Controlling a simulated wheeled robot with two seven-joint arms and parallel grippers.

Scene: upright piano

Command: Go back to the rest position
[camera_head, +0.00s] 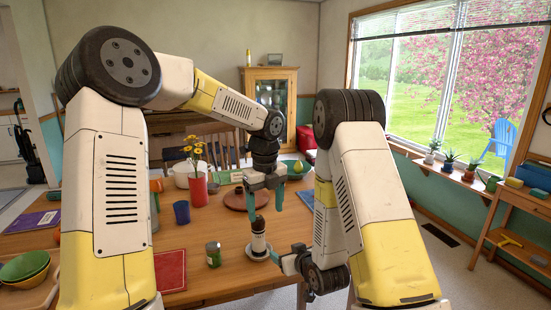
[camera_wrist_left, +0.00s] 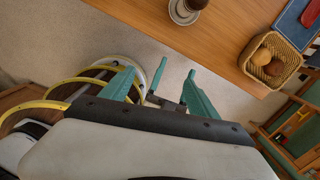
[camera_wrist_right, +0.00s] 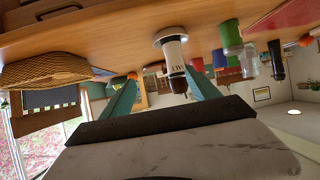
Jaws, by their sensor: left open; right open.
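My left gripper (camera_head: 266,198) is open and empty above the table, pointing down, near the round brown board. Its spread teal fingers also show in the left wrist view (camera_wrist_left: 160,72). My right gripper (camera_head: 288,258) is low at the table's front edge, beside a dark bottle with a white label (camera_head: 258,238) that stands upright on a small white saucer (camera_head: 251,256). In the right wrist view my right gripper (camera_wrist_right: 161,76) is open, with the labelled bottle (camera_wrist_right: 175,55) showing between its fingers. Contact with the bottle cannot be told.
The wooden table (camera_head: 215,232) holds a red vase with yellow flowers (camera_head: 198,188), a blue cup (camera_head: 181,212), a green can (camera_head: 213,254) and a red book (camera_head: 171,270). A wicker basket (camera_wrist_left: 270,60) sits near the table's edge. Green bowls (camera_head: 24,266) are at left.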

